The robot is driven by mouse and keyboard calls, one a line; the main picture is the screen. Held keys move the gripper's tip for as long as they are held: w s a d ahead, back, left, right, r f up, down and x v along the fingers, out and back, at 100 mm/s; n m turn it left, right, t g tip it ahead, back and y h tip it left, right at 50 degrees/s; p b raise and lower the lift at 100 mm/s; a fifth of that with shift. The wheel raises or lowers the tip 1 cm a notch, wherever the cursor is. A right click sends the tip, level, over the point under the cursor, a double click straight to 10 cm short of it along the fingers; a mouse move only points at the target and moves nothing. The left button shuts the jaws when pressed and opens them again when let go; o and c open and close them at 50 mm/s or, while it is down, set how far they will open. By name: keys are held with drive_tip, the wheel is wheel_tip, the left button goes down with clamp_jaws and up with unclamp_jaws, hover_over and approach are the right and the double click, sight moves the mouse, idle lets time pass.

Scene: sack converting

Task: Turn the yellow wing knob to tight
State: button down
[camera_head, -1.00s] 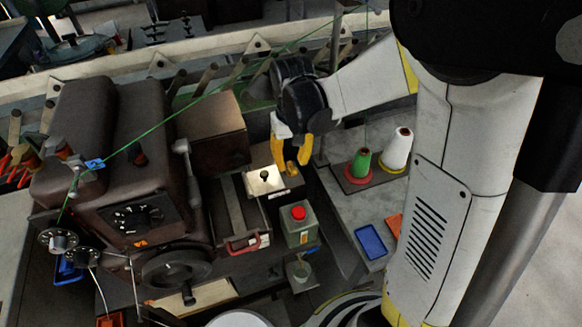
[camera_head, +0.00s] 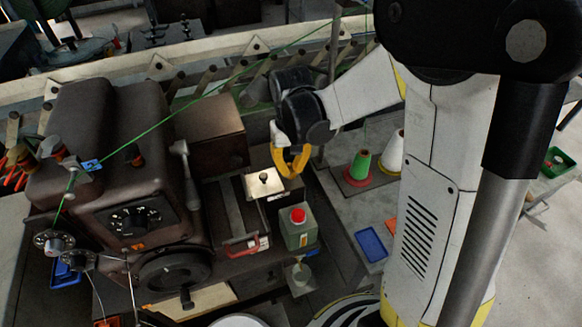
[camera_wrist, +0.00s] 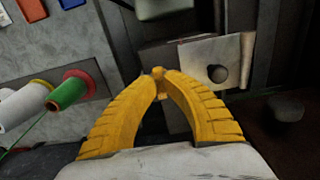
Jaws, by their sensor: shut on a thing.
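The yellow wing knob (camera_wrist: 158,73) shows as a small piece between my fingertips in the wrist view. My gripper (camera_wrist: 161,84) has two ribbed yellow fingers, and their tips are shut on the knob. In the head view my gripper (camera_head: 292,173) points down beside the cream plate with a black knob (camera_head: 265,182), at the right side of the brown sewing machine head (camera_head: 120,160). There the fingers hide the wing knob. I cannot read any tight mark or the knob's angle.
The cream plate (camera_wrist: 200,55) lies close by my right finger. A green can with a red cap (camera_head: 298,232) stands in front of the gripper. Green (camera_head: 361,163) and white (camera_head: 393,155) thread cones and a blue tray (camera_head: 371,244) sit to the right. A green thread crosses behind.

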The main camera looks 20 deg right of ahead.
drive_tip(key=m, duration=0.8)
drive_tip(key=shift+m+b, duration=0.3)
drive_tip(key=m, duration=0.4)
drive_tip(key=shift+m, duration=2.5)
drive_tip(key=c, duration=1.5)
unclamp_jaws()
